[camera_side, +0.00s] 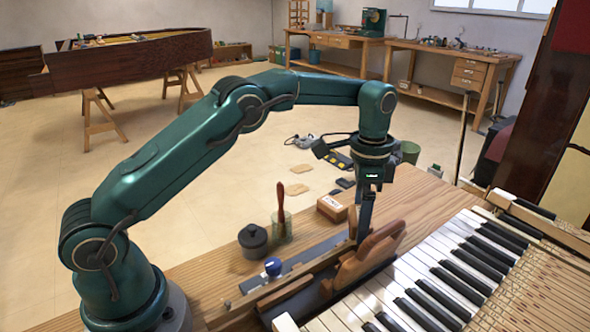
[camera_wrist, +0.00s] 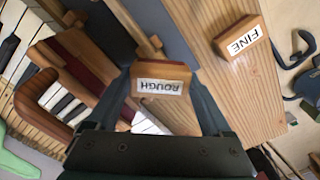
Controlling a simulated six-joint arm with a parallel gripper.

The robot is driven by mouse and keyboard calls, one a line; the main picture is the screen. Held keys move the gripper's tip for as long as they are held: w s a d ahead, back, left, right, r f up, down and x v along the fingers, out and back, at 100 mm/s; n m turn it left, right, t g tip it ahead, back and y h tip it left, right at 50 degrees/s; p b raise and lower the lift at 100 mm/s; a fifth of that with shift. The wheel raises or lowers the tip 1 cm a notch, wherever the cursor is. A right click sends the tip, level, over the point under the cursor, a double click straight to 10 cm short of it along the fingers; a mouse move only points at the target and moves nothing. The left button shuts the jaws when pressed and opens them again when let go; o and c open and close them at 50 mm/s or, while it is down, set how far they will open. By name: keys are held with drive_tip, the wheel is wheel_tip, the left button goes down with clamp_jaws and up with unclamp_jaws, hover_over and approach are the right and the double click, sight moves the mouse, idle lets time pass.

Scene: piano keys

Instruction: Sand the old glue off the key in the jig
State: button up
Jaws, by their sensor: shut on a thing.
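My gripper (camera_wrist: 161,84) is shut on a wooden sanding block labelled ROUGH (camera_wrist: 162,87). In the side view my gripper (camera_side: 364,218) points down over the bench, with the block's brown edge (camera_side: 353,222) beside the fingers. A second block, labelled FINE (camera_wrist: 238,38), lies on the bench to the right; it also shows in the side view (camera_side: 333,208). A brown curved wooden piece (camera_side: 368,258) stands close to the gripper, beside the keys. I cannot clearly make out the jig, the key in it or its glue, nor whether the block touches anything.
A lidded dark pot (camera_side: 253,241), a glass jar with a wooden-handled tool (camera_side: 282,222) and a blue knob (camera_side: 272,267) stand left of the gripper. The piano keyboard (camera_side: 440,275) lies to the right.

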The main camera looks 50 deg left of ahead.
sight(308, 266)
wheel_tip(308, 266, down, 2)
drive_tip(key=shift+f, duration=0.1)
drive_tip(key=shift+s+f, duration=0.15)
drive_tip(key=shift+s, duration=0.5)
drive_tip(key=shift+c, duration=0.5)
drive_tip(key=shift+s+a, duration=0.15)
drive_tip(key=shift+s, duration=5.05)
drive_tip(key=shift+w, duration=5.9)
drive_tip(key=shift+r, duration=4.1)
drive_tip(key=shift+f, duration=0.15)
